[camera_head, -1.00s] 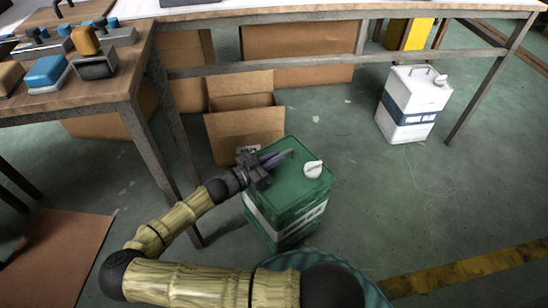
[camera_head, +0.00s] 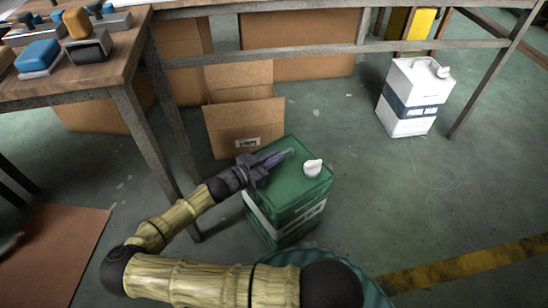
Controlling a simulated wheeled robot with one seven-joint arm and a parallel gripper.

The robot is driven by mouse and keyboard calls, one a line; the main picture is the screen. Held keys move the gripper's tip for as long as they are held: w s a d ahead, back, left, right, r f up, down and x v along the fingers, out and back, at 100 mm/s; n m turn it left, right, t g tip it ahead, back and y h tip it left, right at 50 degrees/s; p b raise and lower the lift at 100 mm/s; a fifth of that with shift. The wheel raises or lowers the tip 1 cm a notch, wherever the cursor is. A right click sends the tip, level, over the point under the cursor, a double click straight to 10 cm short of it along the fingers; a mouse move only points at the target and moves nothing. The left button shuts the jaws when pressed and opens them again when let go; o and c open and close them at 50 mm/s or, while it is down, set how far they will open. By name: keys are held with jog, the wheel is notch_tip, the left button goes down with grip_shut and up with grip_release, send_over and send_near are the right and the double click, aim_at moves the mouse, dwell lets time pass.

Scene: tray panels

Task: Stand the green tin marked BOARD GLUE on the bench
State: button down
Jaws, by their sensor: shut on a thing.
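The green tin (camera_head: 289,205) has a white band with dark lettering too small to read, a white cap and a handle on top. The wooden bench (camera_head: 135,42) at upper left has a metal frame and stands left of and beyond the tin.
Blue and tan-topped blocks (camera_head: 88,42) crowd the near bench corner. An open cardboard box (camera_head: 238,133) stands behind the tin. A white tin (camera_head: 412,98) with a blue band stands at right. Open floor lies right of the green tin.

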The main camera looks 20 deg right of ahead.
jog(key=shift+f+b, duration=0.4)
jog(key=shift+f, duration=0.3)
dwell(0.5)
jog(key=c, duration=0.8)
grip_release()
jog(key=shift+r, duration=0.1)
jog(key=shift+a, duration=0.1)
jog(key=s+a, duration=0.2)
jog(key=a, duration=0.8)
jog(key=shift+a+b, duration=0.35)
dwell(1.3)
dwell(0.4)
